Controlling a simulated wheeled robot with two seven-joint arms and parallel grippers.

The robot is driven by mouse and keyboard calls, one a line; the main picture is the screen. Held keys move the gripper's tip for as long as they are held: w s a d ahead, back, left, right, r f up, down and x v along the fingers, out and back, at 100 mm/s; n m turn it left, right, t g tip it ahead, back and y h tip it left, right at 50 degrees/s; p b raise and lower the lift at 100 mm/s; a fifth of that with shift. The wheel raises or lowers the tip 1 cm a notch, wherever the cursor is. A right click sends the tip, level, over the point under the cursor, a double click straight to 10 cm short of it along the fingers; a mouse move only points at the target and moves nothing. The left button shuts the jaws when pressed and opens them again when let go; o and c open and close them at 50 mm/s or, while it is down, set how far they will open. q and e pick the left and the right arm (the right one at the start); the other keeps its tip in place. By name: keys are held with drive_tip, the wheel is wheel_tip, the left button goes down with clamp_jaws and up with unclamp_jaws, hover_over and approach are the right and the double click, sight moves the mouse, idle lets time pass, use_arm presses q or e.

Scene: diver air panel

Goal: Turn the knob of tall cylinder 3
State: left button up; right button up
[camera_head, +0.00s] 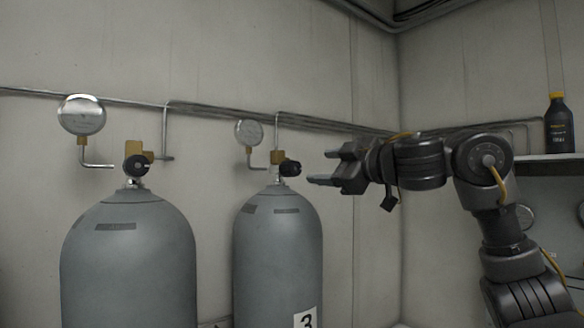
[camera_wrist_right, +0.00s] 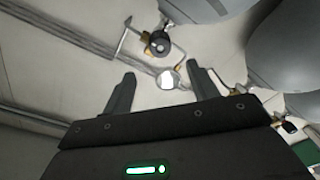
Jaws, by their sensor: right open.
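Tall cylinder 3 (camera_head: 278,250) is a grey tank with a white "3" label low on its front, cut by the bottom edge of the head view. Its black knob (camera_head: 290,168) sticks out to the right of a brass valve (camera_head: 277,156) on top. My right gripper (camera_head: 322,168) is open and empty, just right of the knob at about its height, with a small gap between. In the right wrist view, the two fingers of my right gripper (camera_wrist_right: 161,72) are spread, and a black knob (camera_wrist_right: 157,43) shows beyond them; I cannot tell which cylinder it is on. My left gripper is not in view.
Another grey cylinder (camera_head: 130,260) with a black knob stands to the left. Round gauges (camera_head: 81,115) and thin pipes run along the wall behind. A dark bottle (camera_head: 558,124) stands on a shelf (camera_head: 545,157) at the right, behind my right arm.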

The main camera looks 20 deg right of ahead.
sight(297, 169)
drive_tip(key=p+x, duration=0.2)
drive_tip(key=x, duration=0.2)
drive_tip(key=shift+w+r+p, duration=0.1)
drive_tip(key=shift+w+p, duration=0.25)
drive_tip(key=shift+w, duration=0.1)
drive_tip(key=p+x, duration=0.2)
drive_tip(key=x, duration=0.2)
drive_tip(key=shift+w+a, duration=0.1)
drive_tip(key=shift+w, duration=0.1)
drive_tip(key=shift+w+a, duration=0.15)
drive_tip(key=shift+w, duration=0.1)
drive_tip(key=shift+w+a, duration=0.1)
drive_tip(key=shift+w, duration=0.05)
drive_tip(key=shift+w+f, duration=0.25)
drive_tip(key=shift+f, duration=0.1)
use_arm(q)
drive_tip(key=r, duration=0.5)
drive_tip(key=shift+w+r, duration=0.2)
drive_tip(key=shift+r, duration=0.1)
use_arm(e)
drive_tip(key=c, duration=1)
